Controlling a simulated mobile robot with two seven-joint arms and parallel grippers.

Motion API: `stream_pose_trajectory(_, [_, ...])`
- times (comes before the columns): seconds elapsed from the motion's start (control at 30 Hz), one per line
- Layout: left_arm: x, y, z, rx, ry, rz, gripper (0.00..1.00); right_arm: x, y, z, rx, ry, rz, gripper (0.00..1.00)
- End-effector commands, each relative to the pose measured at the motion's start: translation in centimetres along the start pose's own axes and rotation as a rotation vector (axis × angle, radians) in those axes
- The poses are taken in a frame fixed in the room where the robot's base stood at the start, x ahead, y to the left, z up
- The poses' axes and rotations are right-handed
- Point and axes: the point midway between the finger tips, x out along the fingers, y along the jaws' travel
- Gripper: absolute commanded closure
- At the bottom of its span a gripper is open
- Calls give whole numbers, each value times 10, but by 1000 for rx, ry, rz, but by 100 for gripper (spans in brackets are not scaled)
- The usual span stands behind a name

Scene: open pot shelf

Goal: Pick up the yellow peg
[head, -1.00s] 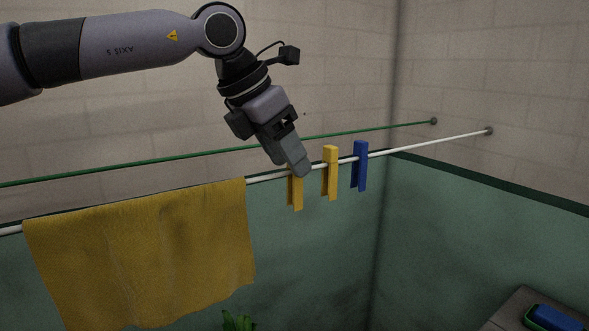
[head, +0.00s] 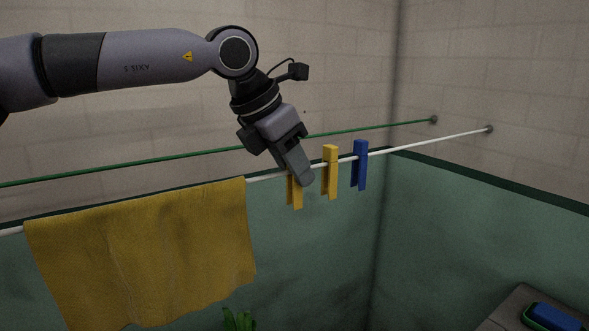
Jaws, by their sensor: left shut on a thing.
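A yellow peg (head: 295,196) hangs on the white line, with its upper part hidden behind my left gripper (head: 303,181). My left gripper points down and is shut on this peg. A second yellow peg (head: 330,173) is clipped on the white line just to the right, apart from the gripper. My right gripper does not show.
A blue peg (head: 360,166) is clipped on the white line (head: 430,143) further right. A mustard cloth (head: 145,255) hangs at the left. A green line (head: 380,127) runs behind. A blue object (head: 553,318) lies on a grey surface (head: 512,308) at the lower right.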

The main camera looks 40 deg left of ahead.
Motion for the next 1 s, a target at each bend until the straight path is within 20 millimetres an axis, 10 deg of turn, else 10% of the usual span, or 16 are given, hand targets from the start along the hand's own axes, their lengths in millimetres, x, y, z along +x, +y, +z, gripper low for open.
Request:
stream_pose_trajectory(0.37, [-32, 0, 19, 0, -3, 3, 99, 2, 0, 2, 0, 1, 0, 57])
stream_pose_trajectory(1.0, [-146, -1, 85, 0, -2, 0, 100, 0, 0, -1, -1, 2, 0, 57])
